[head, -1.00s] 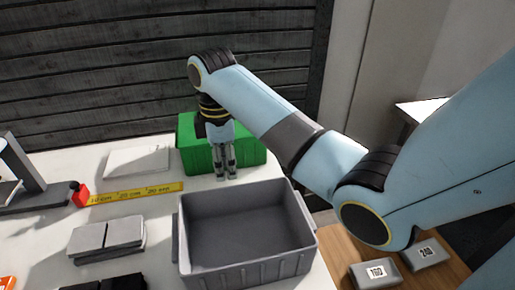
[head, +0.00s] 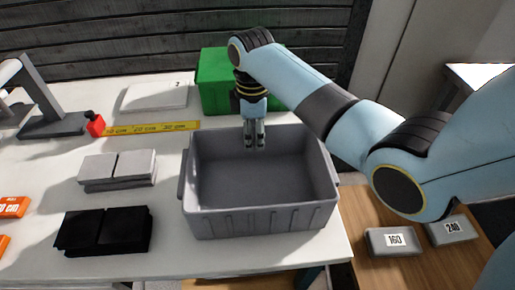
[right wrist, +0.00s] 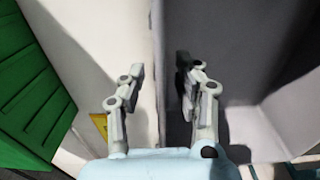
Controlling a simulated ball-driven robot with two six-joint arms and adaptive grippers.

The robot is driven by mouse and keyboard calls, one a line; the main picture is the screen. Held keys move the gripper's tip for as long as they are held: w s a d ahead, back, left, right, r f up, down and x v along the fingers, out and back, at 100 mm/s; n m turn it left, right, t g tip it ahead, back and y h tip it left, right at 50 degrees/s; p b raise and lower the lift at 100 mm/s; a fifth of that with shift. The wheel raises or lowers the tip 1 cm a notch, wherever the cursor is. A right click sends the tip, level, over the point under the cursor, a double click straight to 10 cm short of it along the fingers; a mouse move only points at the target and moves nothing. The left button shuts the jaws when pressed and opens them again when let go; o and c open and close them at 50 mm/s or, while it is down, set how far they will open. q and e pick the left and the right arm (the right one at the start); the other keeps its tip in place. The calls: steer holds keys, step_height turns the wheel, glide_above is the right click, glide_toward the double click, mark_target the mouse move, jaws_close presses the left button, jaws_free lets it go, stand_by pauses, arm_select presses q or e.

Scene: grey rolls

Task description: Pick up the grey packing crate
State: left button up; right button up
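The grey packing crate (head: 262,221) stands open and empty near the right front edge of the white table. My right gripper (head: 254,142) points down at the crate's far wall in the head view. In the right wrist view the gripper (right wrist: 160,72) has its fingers apart. The crate's rim (right wrist: 158,30) runs between them, with one finger on the outer side and one on the inner side. I cannot tell whether either finger touches the wall. My left gripper is in neither current view.
A green box (head: 215,82) stands close behind the crate.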

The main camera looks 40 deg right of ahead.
mark_target(253, 157)
step_height(253, 157, down, 4)
steer(key=shift+r, duration=0.1)
steer(key=shift+c, duration=0.2)
jaws_close()
